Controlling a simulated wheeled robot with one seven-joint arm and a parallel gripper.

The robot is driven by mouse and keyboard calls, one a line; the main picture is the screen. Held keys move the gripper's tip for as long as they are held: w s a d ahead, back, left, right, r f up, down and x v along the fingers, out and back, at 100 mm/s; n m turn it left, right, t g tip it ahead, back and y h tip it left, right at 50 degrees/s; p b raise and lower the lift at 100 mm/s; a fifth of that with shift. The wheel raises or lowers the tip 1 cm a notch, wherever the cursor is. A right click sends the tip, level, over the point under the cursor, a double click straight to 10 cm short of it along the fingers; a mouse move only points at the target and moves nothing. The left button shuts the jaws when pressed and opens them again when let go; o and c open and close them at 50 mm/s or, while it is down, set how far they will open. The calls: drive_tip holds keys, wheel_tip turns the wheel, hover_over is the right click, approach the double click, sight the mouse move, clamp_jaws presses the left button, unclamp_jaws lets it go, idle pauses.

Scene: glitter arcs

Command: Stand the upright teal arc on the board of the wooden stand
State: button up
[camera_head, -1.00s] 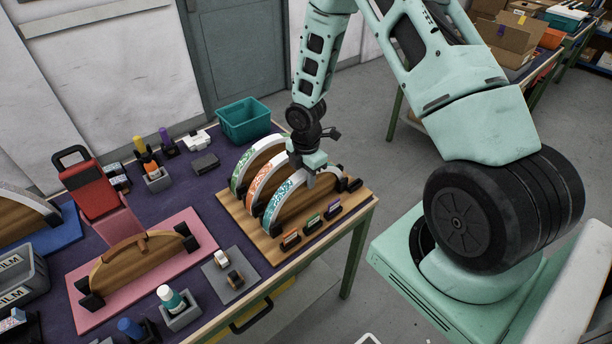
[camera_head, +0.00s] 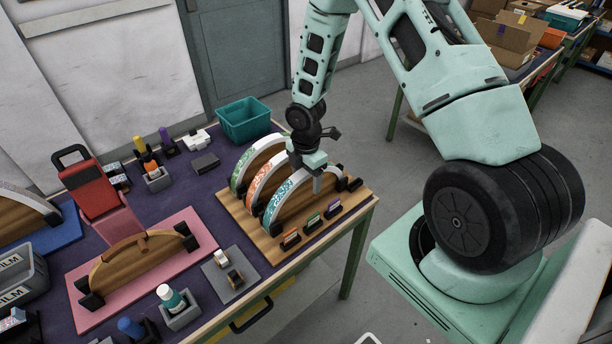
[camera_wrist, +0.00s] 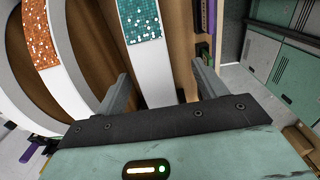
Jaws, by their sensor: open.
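The upright teal arc (camera_head: 279,201), a white curved strip with teal glitter, stands nearest of three arcs on the wooden stand at the right of the table. It follows the curved edge of a wooden half-round piece, its left foot by a black end block. The stand's light wooden board (camera_head: 243,230) shows bare at the front left. My gripper (camera_head: 317,181) is over the right part of the teal arc. In the wrist view my gripper (camera_wrist: 163,85) is open, with the white strip of the teal arc (camera_wrist: 140,22) between its fingers. A gap shows beside the right finger; contact at the left is unclear.
An orange arc (camera_head: 258,186) and a green arc (camera_head: 238,174) stand close behind. Small coloured blocks (camera_head: 313,221) line the stand's front. A pink mat (camera_head: 196,221) with a wooden half-round lies left. A teal bin (camera_head: 245,128) stands behind.

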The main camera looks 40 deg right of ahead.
drive_tip(key=shift+r+p, duration=3.5)
drive_tip(key=shift+r, duration=0.55)
